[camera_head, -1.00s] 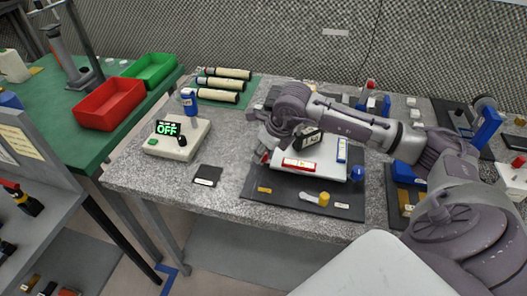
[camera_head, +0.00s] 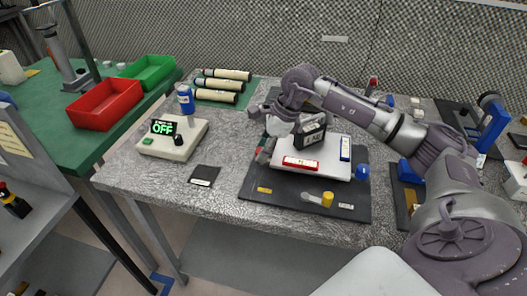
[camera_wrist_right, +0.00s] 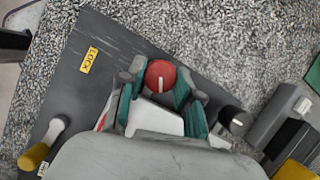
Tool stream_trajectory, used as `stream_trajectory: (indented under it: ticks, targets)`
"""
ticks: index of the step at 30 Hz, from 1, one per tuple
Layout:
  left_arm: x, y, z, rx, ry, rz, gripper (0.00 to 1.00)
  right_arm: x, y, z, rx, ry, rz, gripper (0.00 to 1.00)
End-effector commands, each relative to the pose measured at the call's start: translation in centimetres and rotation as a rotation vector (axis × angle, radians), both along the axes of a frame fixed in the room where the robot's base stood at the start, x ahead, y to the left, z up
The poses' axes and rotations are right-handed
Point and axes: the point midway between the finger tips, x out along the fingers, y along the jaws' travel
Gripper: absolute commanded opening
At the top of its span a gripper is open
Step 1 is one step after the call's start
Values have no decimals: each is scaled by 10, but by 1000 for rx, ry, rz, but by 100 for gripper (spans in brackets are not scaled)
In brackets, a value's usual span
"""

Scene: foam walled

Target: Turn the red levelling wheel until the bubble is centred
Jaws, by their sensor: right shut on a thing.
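The red levelling wheel (camera_wrist_right: 161,72) shows in the right wrist view with a white mark across its face. My right gripper (camera_wrist_right: 160,84) is shut on it, one teal-padded finger on each side. In the head view the right hand (camera_head: 268,143) is at the left corner of the white levelling plate (camera_head: 323,171) and mostly hides the wheel. A red vial (camera_head: 300,163) lies along the plate's front edge and a blue vial (camera_head: 345,149) along its right side. Their bubbles are too small to tell. My left gripper is out of view.
The plate stands on a dark mat (camera_head: 289,205) with a blue wheel (camera_head: 362,171), a yellow-ended lever (camera_head: 327,199) and a yellow label (camera_wrist_right: 89,60). A console reading OFF (camera_head: 165,128) stands left. Red (camera_head: 104,105) and green (camera_head: 148,72) trays are farther left.

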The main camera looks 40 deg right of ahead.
Motion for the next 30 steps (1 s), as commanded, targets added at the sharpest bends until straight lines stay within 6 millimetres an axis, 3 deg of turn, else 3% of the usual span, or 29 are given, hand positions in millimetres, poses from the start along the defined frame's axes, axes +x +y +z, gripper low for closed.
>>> stream_trajectory:
  ticks: [22,23,24,30]
  targets:
    - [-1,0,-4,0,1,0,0,1,-1,1,-1,-3,86,0]
    - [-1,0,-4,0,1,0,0,1,-1,1,-1,-4,86,39]
    - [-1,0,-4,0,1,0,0,1,-1,1,-1,-3,86,45]
    - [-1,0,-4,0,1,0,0,1,-1,1,-1,-2,87,45]
